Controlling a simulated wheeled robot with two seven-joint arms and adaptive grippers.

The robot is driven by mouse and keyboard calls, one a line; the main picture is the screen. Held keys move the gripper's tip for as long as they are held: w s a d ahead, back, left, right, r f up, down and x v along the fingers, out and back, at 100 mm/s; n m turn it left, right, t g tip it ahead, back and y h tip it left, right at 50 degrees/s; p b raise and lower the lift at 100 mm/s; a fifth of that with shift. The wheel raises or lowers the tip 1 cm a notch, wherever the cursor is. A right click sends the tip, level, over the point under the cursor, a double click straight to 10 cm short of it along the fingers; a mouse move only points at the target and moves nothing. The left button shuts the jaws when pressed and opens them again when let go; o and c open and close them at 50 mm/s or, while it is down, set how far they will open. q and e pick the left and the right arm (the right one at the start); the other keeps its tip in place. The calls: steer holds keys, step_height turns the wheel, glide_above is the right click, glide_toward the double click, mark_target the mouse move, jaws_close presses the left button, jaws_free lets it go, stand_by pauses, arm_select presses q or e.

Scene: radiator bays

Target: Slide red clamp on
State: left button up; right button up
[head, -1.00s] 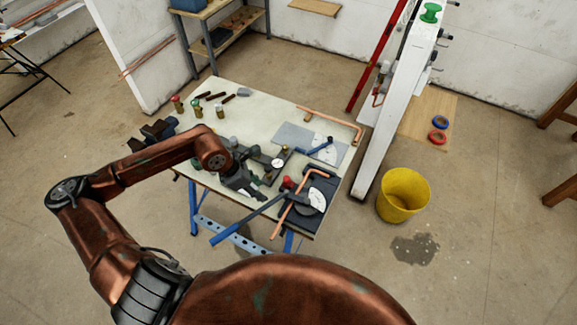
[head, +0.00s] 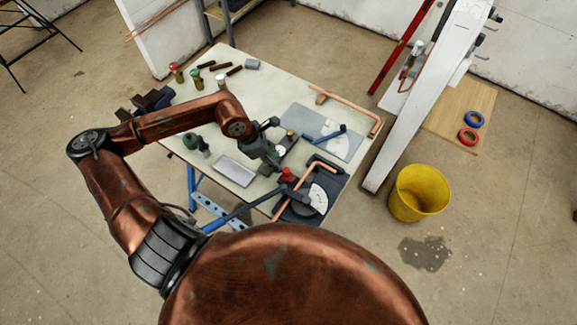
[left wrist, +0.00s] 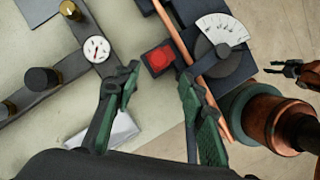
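In the head view my left gripper (head: 278,163) reaches over the bench. My right gripper (left wrist: 273,68) shows small in the left wrist view, its fingers apart and apparently empty.
The bender's white protractor (left wrist: 222,29) is to the right. A blue-handled tool (head: 326,136) lies on a grey plate. A yellow bucket (head: 418,193) stands on the floor.

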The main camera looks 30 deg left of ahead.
mark_target(286, 170)
arm_select(q)
steer(key=shift+p+x, duration=0.4)
steer(key=shift+x, duration=3.85)
steer(key=shift+a, duration=0.1)
jaws_close()
